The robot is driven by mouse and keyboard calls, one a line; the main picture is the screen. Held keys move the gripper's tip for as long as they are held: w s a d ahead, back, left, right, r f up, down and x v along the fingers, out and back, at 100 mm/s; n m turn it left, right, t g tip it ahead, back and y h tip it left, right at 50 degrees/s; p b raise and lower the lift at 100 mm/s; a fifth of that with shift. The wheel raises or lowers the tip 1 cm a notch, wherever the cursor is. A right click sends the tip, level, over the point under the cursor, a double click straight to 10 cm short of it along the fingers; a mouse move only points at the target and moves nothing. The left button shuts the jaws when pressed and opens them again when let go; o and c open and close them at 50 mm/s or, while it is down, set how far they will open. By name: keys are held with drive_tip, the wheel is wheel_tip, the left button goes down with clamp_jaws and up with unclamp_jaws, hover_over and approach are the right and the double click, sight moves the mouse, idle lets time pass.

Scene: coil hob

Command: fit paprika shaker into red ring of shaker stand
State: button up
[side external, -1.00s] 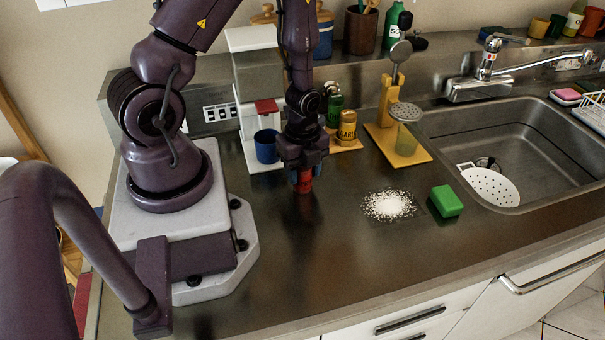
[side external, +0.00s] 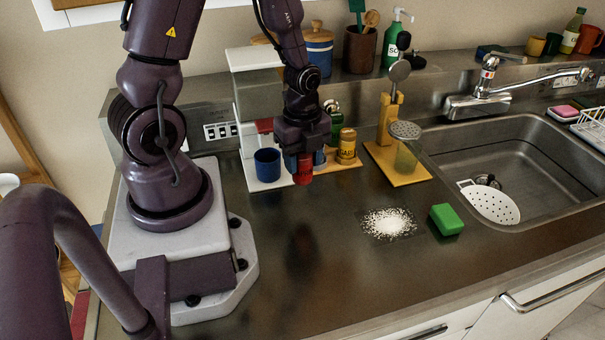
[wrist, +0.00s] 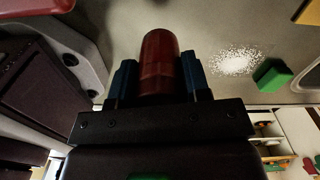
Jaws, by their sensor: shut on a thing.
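My gripper (side external: 303,163) is shut on the red paprika shaker (side external: 303,177) and holds it upright above the counter, close in front of the stand. In the wrist view the red shaker (wrist: 159,64) sits between the two blue fingers of my gripper (wrist: 160,80). The shaker stand (side external: 345,163) is a wooden-coloured base at the back, bearing a green shaker (side external: 335,128) and a yellow garlic shaker (side external: 346,147). Its red ring cannot be made out; my gripper and forearm cover the stand's left part.
A blue cup (side external: 267,164) stands on the white machine at left. A yellow stand with a strainer (side external: 405,131) is to the right. White grains (side external: 389,222) and a green sponge (side external: 447,218) lie on the counter. The front middle counter is clear.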

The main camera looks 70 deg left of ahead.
drive_tip(key=shift+r, duration=0.85)
drive_tip(key=shift+s+r+n, duration=0.1)
drive_tip(key=shift+r+n, duration=0.15)
drive_tip(key=shift+n, duration=0.85)
drive_tip(key=shift+r+n, duration=0.1)
drive_tip(key=shift+n, duration=0.8)
drive_tip(key=w+d+r+n, duration=0.6)
drive_tip(key=w+d+n, duration=0.4)
drive_tip(key=w+n, duration=0.2)
drive_tip(key=a+f+n, duration=0.3)
drive_tip(key=a+n, duration=0.2)
drive_tip(key=a, duration=0.8)
drive_tip(key=a+f+n, duration=0.4)
drive_tip(key=a+n, duration=0.1)
drive_tip(key=a, duration=0.8)
drive_tip(key=s+a+f+n, duration=0.1)
drive_tip(key=n, duration=0.1)
drive_tip(key=s+a+f+n, duration=0.1)
drive_tip(key=f+n, duration=0.1)
drive_tip(key=n, duration=0.1)
drive_tip(key=s+a+f+n, duration=0.2)
drive_tip(key=n, duration=0.1)
drive_tip(key=shift+s+a+f+n, duration=0.3)
drive_tip(key=shift+a+f+n, duration=0.1)
drive_tip(key=shift+n, duration=0.4)
drive_tip(key=shift+f, duration=1.35)
